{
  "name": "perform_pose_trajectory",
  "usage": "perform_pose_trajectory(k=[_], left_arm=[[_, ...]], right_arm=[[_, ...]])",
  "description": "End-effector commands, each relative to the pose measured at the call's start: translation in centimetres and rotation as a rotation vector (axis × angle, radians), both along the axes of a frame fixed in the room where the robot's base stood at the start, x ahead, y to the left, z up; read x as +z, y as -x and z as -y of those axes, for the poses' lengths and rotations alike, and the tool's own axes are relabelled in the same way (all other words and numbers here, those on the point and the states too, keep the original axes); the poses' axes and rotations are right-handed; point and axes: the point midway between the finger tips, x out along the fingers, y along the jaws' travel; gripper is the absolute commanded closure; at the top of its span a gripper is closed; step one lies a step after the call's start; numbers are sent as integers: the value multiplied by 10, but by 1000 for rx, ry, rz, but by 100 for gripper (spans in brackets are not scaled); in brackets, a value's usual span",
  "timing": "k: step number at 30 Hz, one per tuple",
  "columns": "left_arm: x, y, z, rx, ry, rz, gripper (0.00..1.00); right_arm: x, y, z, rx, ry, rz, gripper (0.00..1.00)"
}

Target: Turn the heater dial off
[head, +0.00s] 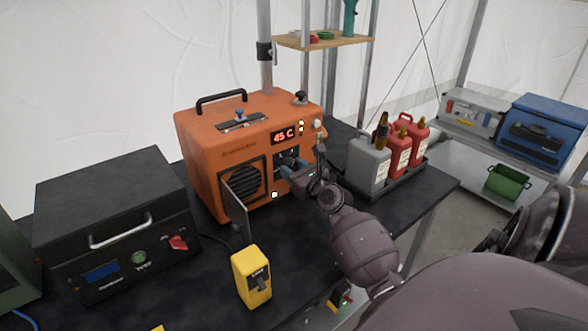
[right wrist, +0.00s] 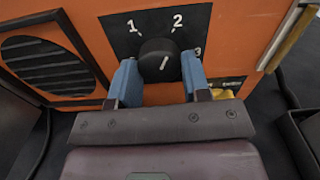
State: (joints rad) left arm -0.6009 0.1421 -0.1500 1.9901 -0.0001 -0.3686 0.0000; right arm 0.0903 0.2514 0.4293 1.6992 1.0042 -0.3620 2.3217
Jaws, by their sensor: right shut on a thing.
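The orange heater (head: 205,130) stands on the dark table, its display reading 45 C. Its black round dial (right wrist: 158,50) sits on a black plate marked 1, 2 and 3 in the right wrist view. A short white line shows on the dial's face; I cannot tell which of its ends is the pointer. My right gripper (right wrist: 160,70) has its blue fingers on either side of the dial and is shut on it. In the head view my right gripper (head: 292,168) reaches the heater's front and hides most of the dial. My left gripper is not in view.
A grey panel (head: 238,207) stands out from the heater's front, left of my gripper. A yellow switch box (head: 251,276) and a black case (head: 115,210) stand on the table. A grey canister (head: 367,162) and red canisters (head: 397,150) are at right.

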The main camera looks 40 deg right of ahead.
Motion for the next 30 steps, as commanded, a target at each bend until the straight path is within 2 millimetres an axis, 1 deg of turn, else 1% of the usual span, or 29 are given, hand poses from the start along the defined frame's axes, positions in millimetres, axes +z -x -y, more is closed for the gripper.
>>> perform_pose_trajectory(k=[8,30], left_arm=[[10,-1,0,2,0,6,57],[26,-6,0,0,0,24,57]], right_arm=[[1,0,0,1,200,-24,80],[0,0,1,2,901,-103,80]])
